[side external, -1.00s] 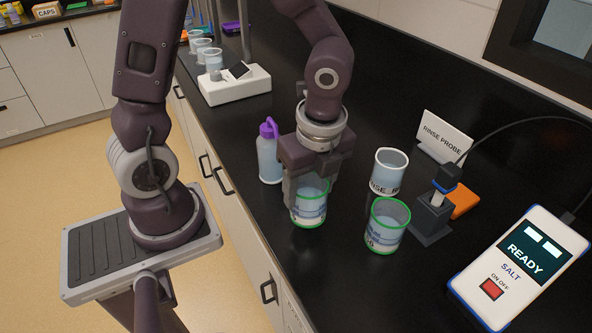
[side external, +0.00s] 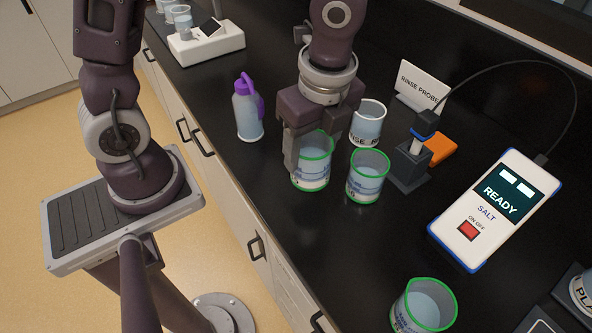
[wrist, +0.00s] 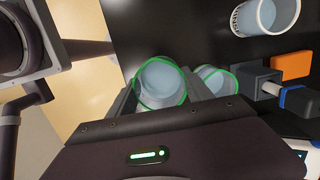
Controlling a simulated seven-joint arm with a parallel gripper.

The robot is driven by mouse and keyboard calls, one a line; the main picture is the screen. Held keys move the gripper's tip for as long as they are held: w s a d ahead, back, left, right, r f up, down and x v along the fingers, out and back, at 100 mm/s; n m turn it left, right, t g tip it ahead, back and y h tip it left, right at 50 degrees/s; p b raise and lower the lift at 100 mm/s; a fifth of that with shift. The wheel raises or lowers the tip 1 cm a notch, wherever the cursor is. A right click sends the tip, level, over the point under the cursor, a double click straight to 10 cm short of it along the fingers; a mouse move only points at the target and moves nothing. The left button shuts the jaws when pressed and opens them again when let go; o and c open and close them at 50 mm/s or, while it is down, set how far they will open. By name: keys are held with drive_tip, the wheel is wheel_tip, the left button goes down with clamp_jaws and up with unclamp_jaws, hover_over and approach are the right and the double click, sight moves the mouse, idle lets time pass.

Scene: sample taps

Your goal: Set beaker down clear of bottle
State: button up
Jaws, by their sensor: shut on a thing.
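My gripper (side external: 312,152) is shut on a clear green-rimmed beaker (side external: 313,174) holding pale liquid. The held beaker looks upright, low over the black counter; whether its base touches cannot be told. In the wrist view the beaker (wrist: 160,84) sits between my fingers. The bottle (side external: 249,115), pale blue with a purple cap, stands upright to the left of my gripper, with bare counter between it and the held beaker. The bottle is not seen in the wrist view.
A second green-rimmed beaker (side external: 368,178) stands close to the right. A rinse beaker (side external: 368,126) and a probe holder (side external: 411,165) stand behind. A salt meter (side external: 487,210) is at right. Another green-rimmed beaker (side external: 426,306) is in front.

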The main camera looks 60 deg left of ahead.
drive_tip(key=a+r, duration=0.4)
drive_tip(key=a, duration=0.2)
drive_tip(key=f, duration=1)
drive_tip(key=shift+a, duration=0.25)
drive_tip(key=shift+f, duration=0.1)
drive_tip(key=o, duration=1.7)
